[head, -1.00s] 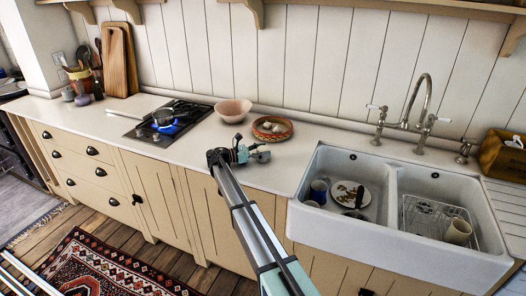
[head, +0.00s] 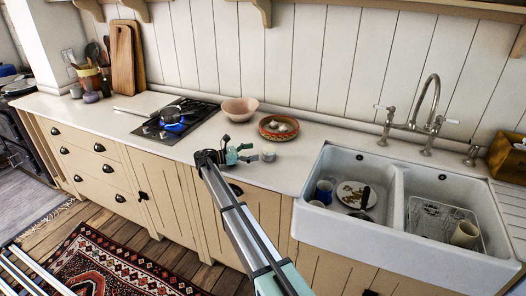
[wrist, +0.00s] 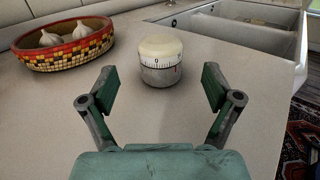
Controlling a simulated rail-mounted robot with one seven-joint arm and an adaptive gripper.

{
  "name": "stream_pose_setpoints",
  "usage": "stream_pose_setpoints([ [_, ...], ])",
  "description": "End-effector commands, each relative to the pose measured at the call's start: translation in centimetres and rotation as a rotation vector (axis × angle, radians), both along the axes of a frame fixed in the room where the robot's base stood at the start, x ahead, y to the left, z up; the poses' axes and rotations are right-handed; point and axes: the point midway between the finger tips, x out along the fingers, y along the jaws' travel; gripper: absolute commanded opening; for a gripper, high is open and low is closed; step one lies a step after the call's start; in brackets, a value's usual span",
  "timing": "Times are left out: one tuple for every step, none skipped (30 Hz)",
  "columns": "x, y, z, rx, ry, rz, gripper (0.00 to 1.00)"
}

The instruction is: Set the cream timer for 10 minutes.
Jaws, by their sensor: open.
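The timer (wrist: 161,62) has a cream domed top with a dial scale above a grey metal base. It stands upright on the white worktop in the wrist view, and a 0 shows near the middle of its scale. In the head view the timer (head: 267,158) is small, just right of my gripper (head: 249,153). My gripper (wrist: 160,90) is open and empty in the wrist view. The timer is ahead of the fingers, roughly centred between them, and appears untouched.
A patterned bowl (head: 265,134) with garlic stands behind the timer, beside a pink bowl (head: 239,117). A pan sits on the hob (head: 155,133) over a blue flame. The white sink (head: 310,217) holding dishes is to the right. Bare worktop surrounds the timer.

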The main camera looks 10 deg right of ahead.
Motion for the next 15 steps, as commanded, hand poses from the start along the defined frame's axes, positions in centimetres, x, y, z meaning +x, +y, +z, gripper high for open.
stream_pose_setpoints([
  [-0.1, 1.0, 0.0, 0.000, 0.000, 0.001, 0.89],
  [-0.2, 1.5, 0.0, 0.000, 0.000, 0.001, 0.89],
  [-0.3, 2.1, 0.0, 0.000, 0.000, 0.001, 0.89],
  [-0.3, 2.4, 0.0, 0.000, 0.000, 0.001, 0.89],
  [-0.4, 2.8, 0.0, 0.000, 0.000, 0.001, 0.89],
  [-0.5, 3.2, 0.0, 0.000, 0.000, 0.001, 0.89],
  [-0.5, 3.5, 0.0, 0.000, 0.000, 0.000, 0.89],
  [-0.6, 3.7, 0.0, 0.000, 0.000, 0.000, 0.89],
  [-0.6, 3.9, 0.0, 0.000, 0.000, 0.000, 0.89],
  [-0.7, 4.1, 0.0, 0.000, 0.000, 0.000, 0.89],
  [-0.7, 4.2, 0.0, 0.000, 0.000, -0.001, 0.89],
  [-0.7, 4.2, 0.0, 0.000, 0.000, -0.001, 0.89],
  [-0.7, 4.3, 0.0, 0.000, 0.000, -0.001, 0.89],
  [-0.7, 4.3, 0.0, 0.000, 0.000, -0.001, 0.89],
  [-0.7, 4.3, 0.0, 0.000, 0.000, -0.001, 0.89],
])
